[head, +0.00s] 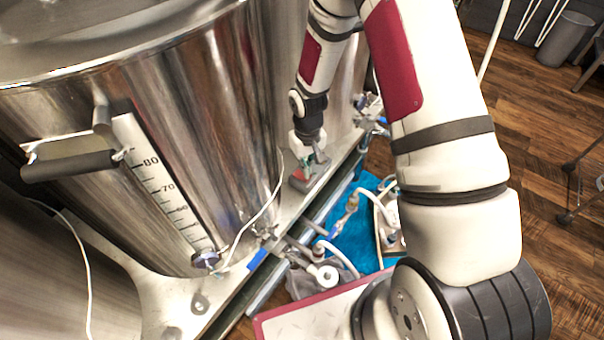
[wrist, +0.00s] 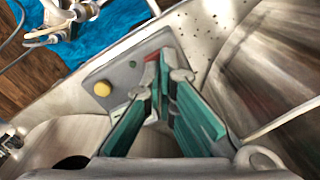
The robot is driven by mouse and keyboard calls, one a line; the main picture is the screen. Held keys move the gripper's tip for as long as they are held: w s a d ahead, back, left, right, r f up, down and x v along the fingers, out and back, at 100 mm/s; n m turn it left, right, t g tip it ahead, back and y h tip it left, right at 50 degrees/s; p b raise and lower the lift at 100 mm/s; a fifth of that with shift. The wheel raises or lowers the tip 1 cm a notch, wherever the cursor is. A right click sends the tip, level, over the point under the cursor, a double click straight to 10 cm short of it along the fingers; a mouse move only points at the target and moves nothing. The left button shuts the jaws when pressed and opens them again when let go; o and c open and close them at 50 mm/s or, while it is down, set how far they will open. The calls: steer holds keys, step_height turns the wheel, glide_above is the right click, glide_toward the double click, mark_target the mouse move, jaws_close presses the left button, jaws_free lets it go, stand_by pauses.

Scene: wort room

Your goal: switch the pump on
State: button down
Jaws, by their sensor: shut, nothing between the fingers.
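A small grey control box (wrist: 122,72) sits on the steel ledge in the wrist view, with a yellow round button (wrist: 102,88), a small dark green spot (wrist: 132,65) and a red part (wrist: 151,60) by its far end. My gripper (wrist: 164,80), with green finger pads, is shut and empty. Its fingertips are over the box, close to the red part and partly covering it. I cannot tell whether they touch it. In the head view my gripper (head: 312,160) points down at the box (head: 303,180) between the large kettles; the box's details are too small to read there.
A large steel kettle (head: 215,120) with a level scale and handle stands at left, another kettle beside the gripper. Valves, hoses and a white pump-like fitting (head: 322,273) lie along the ledge's front. A blue cloth (head: 357,235) lies below.

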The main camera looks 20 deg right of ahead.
steer(key=shift+f, duration=0.2)
steer(key=shift+f+b, duration=0.35)
steer(key=shift+f+b, duration=0.4)
steer(key=shift+f, duration=0.15)
steer(key=shift+r, duration=0.1)
steer(key=shift+r+p, duration=1.85)
steer(key=shift+r, duration=1.05)
